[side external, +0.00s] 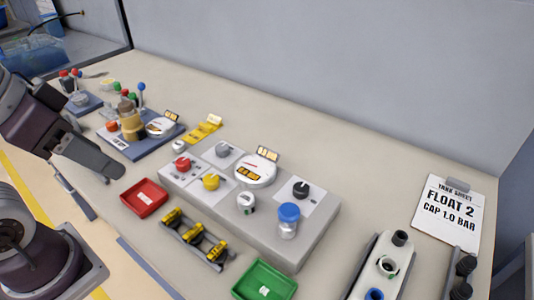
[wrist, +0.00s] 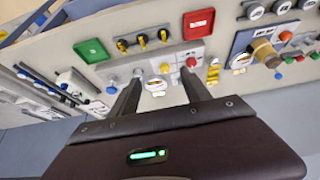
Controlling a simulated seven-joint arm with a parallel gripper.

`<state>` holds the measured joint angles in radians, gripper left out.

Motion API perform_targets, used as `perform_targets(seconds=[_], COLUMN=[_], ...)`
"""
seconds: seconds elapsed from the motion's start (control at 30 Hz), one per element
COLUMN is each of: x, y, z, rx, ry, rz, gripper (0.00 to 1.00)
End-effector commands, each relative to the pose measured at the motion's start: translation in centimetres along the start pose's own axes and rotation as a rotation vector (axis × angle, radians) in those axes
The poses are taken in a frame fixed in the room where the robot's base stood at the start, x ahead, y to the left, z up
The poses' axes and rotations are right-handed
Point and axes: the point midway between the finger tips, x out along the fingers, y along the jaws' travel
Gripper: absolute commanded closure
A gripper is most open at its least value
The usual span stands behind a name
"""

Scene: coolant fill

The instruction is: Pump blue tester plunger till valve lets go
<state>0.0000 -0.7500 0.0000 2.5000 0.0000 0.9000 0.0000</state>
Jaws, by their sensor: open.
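A clear cylinder with a blue cap (side external: 289,213) stands upright at the right front of a grey block. That block (side external: 310,240) also carries a white gauge (side external: 257,170) and red, yellow, grey and black knobs. Further left, a blue base plate (side external: 155,148) holds a brass cylinder (side external: 130,122), a second gauge (side external: 161,127) and an orange-red knob; the plate also shows in the wrist view (wrist: 238,47). I cannot tell which of these is the blue tester plunger. My gripper (side external: 108,172) is open and empty at the left, apart from both; its fingers show in the wrist view (wrist: 160,85).
A red tray (side external: 144,198), a rack of yellow-and-black parts (side external: 197,238) and a green tray (side external: 264,282) lie along the front. A sheet (side external: 449,211) reads FLOAT 2, CAP 1.0 BAR. Upright coloured-knob levers stand back left. Bench is clear between block and sheet.

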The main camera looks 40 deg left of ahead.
Motion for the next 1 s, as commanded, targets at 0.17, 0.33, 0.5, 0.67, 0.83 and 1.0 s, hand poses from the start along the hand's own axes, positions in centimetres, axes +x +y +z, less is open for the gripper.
perform_targets(seconds=[0.17, 0.33, 0.5, 0.67, 0.83, 1.0], x=[-0.3, -1.0, 1.1, 4.8, 7.7, 8.6], y=[0.3, 3.1, 9.0, 15.4, 19.7, 20.9], z=[-1.1, -7.7, -14.4, -17.5, -18.0, -18.0], rx=[0.055, 0.405, 0.867, 1.242, 1.476, 1.541], ry=[-0.019, -0.125, -0.247, -0.331, -0.376, -0.387], rz=[0.008, 0.067, 0.172, 0.282, 0.364, 0.388], gripper=[0.72, 1.0, 1.0, 1.0, 1.0, 1.0])
